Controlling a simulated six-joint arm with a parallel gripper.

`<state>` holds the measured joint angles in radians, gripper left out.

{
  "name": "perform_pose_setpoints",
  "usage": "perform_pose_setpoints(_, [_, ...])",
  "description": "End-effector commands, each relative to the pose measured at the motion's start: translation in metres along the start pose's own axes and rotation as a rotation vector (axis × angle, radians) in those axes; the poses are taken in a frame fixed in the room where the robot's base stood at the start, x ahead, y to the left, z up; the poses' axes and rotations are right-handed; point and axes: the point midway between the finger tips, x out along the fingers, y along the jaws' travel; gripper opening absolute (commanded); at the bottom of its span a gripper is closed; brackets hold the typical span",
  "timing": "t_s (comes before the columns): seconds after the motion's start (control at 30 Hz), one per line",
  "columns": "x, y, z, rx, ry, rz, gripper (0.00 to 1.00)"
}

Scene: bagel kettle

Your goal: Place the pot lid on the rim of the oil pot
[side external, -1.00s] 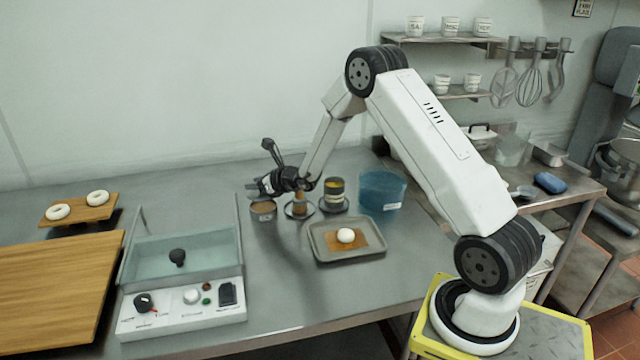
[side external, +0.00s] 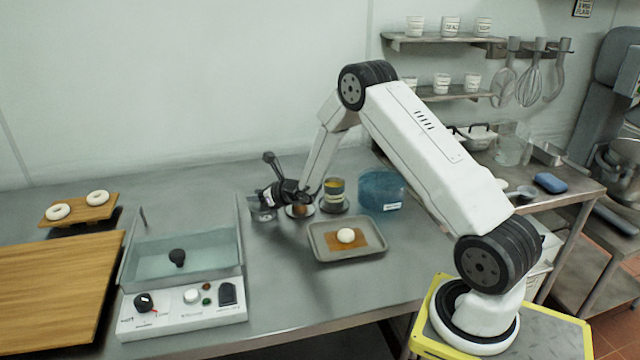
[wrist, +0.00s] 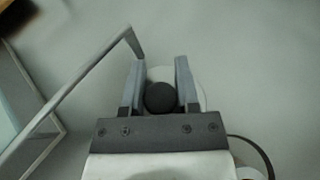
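The pot lid, a pale disc with a round black knob (wrist: 160,97), shows between my fingers in the wrist view. My gripper (wrist: 160,75) has one finger on each side of the knob and looks shut on it. In the side view my gripper (side external: 264,198) is low over the small oil pot (side external: 263,215), at the back middle of the steel table. The lid is at or just above the pot's rim; the gripper hides whether they touch. The pot is hidden under the lid in the wrist view.
A grey tray (side external: 322,251) holds a white ball. The glass-walled kettle (side external: 150,252) is at front left, with free table between.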

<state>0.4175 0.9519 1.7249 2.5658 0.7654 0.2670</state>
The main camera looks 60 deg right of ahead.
Motion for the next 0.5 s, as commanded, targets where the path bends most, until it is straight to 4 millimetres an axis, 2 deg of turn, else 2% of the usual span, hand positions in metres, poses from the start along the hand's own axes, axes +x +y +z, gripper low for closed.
perform_pose_setpoints(0.03, [0.0, -0.0001, 0.0002, 0.0, 0.0, 0.0, 0.55])
perform_pose_setpoints(0.1, [0.0, -0.0001, 0.0002, 0.0, 0.0, 0.0, 0.74])
perform_pose_setpoints(0.5, [-0.0006, -0.0001, 0.0016, 0.0, 0.0, 0.0, 0.74])
